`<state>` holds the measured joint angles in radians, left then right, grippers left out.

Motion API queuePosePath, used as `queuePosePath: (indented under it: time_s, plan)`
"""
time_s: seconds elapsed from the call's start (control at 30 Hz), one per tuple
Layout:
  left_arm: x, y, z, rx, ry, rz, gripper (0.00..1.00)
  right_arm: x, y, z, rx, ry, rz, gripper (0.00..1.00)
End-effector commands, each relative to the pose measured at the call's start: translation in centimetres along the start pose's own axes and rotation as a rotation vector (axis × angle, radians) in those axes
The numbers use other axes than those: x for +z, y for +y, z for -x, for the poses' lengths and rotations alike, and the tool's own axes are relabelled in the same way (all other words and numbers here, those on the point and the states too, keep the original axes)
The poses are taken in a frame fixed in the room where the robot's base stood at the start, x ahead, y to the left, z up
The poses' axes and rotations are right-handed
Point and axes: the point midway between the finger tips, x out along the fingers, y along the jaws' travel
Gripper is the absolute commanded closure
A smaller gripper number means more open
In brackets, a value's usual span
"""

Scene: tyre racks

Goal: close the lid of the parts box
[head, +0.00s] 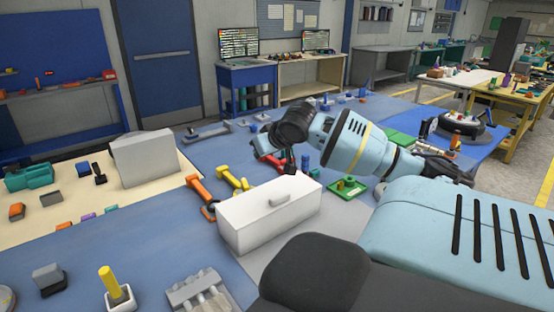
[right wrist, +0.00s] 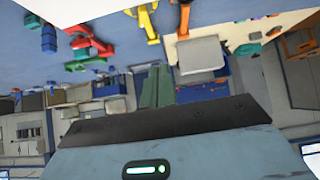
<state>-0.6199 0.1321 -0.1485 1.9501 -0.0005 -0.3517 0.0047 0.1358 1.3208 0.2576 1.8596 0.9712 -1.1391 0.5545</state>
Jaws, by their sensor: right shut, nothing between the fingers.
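The parts box (head: 262,228) is a white box at the front middle of the blue table in the head view. Its lid, with a small grey bar handle (head: 280,199), appears to lie flat on top; I see no open gap from here. My right gripper (head: 290,166) is shut and empty, pointing down just behind and above the box's far edge. I cannot tell whether it touches the lid. In the right wrist view, a white surface at the top left edge is probably part of the box (right wrist: 60,5). My left gripper is not in view.
Orange and yellow tools (head: 228,179) lie close behind the box. A red tool (head: 268,160) lies behind my gripper. A green tray (head: 346,187) is to the right. A grey box (head: 145,157) stands at the left on a beige mat. A yellow-handled tool (head: 110,283) stands at front left.

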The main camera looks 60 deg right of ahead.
Motion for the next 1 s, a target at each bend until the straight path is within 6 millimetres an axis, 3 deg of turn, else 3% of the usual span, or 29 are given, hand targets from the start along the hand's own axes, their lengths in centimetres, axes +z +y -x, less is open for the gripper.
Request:
queuePosePath:
  time_s: [0.23,0.43,0.6,1.0]
  plan:
    - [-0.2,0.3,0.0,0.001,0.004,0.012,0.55,1.2,0.5,0.6,0.005,-0.003,-0.018,1.0]
    - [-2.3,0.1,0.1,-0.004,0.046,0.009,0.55,3.2,0.5,2.1,0.005,0.001,-0.014,1.0]
    - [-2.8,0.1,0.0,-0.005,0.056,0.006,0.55,4.8,0.4,2.7,0.006,-0.002,-0.013,1.0]
    - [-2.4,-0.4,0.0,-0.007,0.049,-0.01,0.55,5.5,0.5,3.0,0.008,-0.003,-0.011,1.0]
